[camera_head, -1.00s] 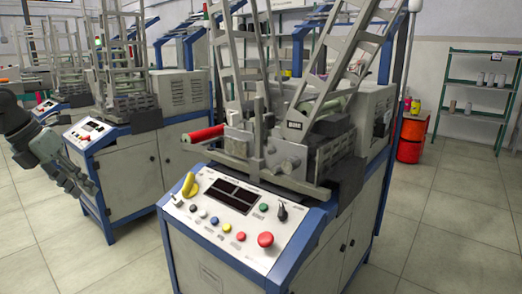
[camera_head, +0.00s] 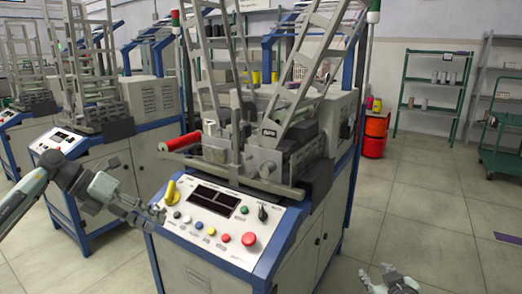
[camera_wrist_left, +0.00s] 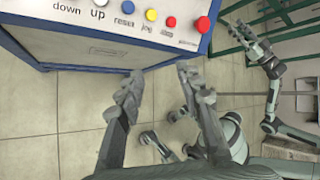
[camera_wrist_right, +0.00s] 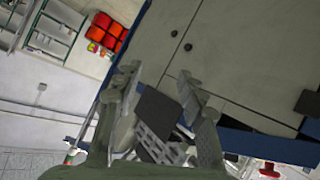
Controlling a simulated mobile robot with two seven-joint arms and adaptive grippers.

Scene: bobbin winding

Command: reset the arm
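The winding machine's control panel (camera_head: 232,232) faces me in the head view. Its row of buttons includes a blue button (camera_head: 199,224); in the left wrist view the blue button (camera_wrist_left: 128,5) sits above the label "reset". A yellow button (camera_head: 211,231) and red buttons are to its right. My left gripper (camera_head: 160,212) is by the panel's left front edge; in the left wrist view its fingers are apart and empty, below the button row. My right gripper (camera_head: 377,272) is low at the right, away from the panel; its fingers (camera_wrist_right: 158,75) are apart and empty.
A red roll (camera_head: 180,141) and tilted grey frames stand on the machine above the panel. Similar machines stand at left. An orange-red bin (camera_head: 374,136), green shelves (camera_head: 433,88) and a green cart (camera_head: 505,140) are at right. The floor right of the machine is clear.

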